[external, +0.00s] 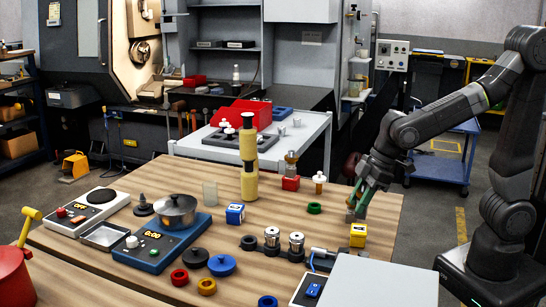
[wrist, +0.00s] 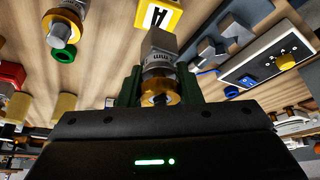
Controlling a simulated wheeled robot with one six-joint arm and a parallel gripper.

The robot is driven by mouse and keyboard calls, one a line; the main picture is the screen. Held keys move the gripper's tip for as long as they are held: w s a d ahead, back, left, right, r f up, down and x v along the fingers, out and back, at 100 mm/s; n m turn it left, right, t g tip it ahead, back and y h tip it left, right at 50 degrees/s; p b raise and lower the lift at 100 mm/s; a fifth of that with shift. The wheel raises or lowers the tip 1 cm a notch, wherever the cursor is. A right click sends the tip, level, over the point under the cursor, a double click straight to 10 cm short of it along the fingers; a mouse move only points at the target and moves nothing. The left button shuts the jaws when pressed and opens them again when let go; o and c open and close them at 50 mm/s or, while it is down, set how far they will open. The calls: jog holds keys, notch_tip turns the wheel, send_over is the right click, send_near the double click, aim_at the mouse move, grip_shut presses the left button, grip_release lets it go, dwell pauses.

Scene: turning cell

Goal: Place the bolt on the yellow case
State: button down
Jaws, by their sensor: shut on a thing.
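My gripper (external: 361,198) is shut on the bolt (external: 351,214), a grey metal piece that hangs down from the green fingers. In the wrist view the bolt (wrist: 160,62) sits between the fingers (wrist: 158,88), with a square grey end pointing away and a brass-coloured band near the grip. The yellow case (external: 358,236) is a small block on the wooden table, just below and slightly right of the bolt in the external view. In the wrist view the yellow case (wrist: 158,15) shows a white label with an A, beyond the bolt's end. The case's top looks bare.
A green ring (external: 314,208) and a red block (external: 290,184) with a metal piece on it stand left of my gripper. Two metal cylinders (external: 296,241) stand in a dark holder nearby. A grey box (external: 385,283) is at the front. A blue case (external: 235,214) stands further left.

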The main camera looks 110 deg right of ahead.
aim_at(358, 217)
jog(key=shift+f, duration=1.65)
jog(key=shift+f, duration=0.15)
jog(key=c, duration=1)
grip_release()
jog(key=shift+c, duration=0.2)
jog(key=shift+r, duration=0.25)
jog(key=v, duration=1.1)
jog(key=shift+s+r, duration=0.25)
jog(key=shift+r, duration=0.05)
jog(key=shift+o, duration=0.5)
jog(key=shift+a, duration=0.1)
